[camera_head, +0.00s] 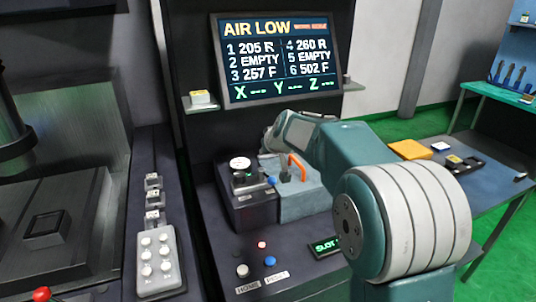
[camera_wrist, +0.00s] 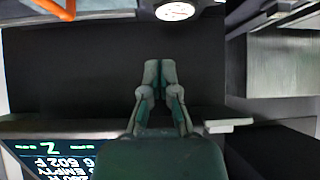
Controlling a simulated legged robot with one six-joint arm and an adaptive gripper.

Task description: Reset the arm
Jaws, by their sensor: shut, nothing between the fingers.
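My gripper (camera_wrist: 160,68) shows in the wrist view with its two fingers together, shut and empty, in front of a dark panel. In the head view my teal and white arm reaches from the lower right towards the console, below the screen; the fingertips cannot be made out there. The screen (camera_head: 275,58) reads "AIR LOW" over a list of slots, and part of it shows upside down in the wrist view (camera_wrist: 58,160). An orange handle (camera_head: 297,167) and a round white gauge (camera_head: 240,163) stand on the console close to my arm; both also show at the wrist view's top edge.
A button panel (camera_head: 158,262) and a dark machine bed (camera_head: 50,230) are at left. A small shelf (camera_head: 201,104) juts out left of the screen. HOME and RESET labels mark the console front. A bench (camera_head: 470,182) with a yellow box (camera_head: 410,150) stands right.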

